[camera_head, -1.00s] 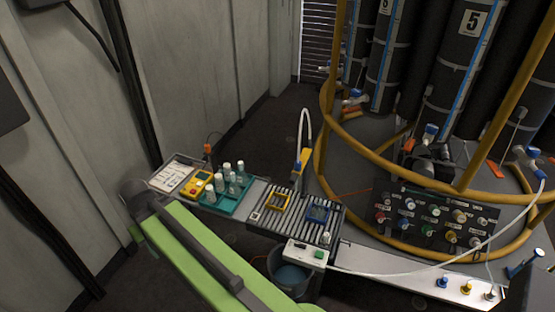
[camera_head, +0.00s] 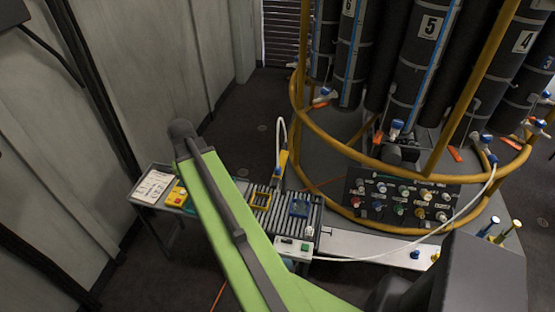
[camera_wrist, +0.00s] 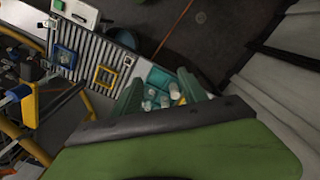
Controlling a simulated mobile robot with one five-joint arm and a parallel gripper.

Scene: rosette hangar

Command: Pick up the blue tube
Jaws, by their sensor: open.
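No single thing stands out clearly as the blue tube. Blue fittings show in the head view: a small blue upright piece (camera_head: 414,254) on the white bench strip, and a blue-topped valve (camera_head: 395,128) on the round platform. My gripper (camera_wrist: 162,88) shows in the wrist view with its two green fingers apart and nothing held. Beyond and between the fingers is a teal tray (camera_wrist: 158,77) with several white-capped vials (camera_wrist: 165,101). In the head view my green arm hides the gripper and most of that tray.
A roller conveyor (camera_head: 277,223) carries a yellow frame (camera_head: 261,200) and a blue frame (camera_head: 300,207). A yellow rail (camera_head: 345,147) rings several black cylinders (camera_head: 422,50). A grey wall stands left; floor between is clear.

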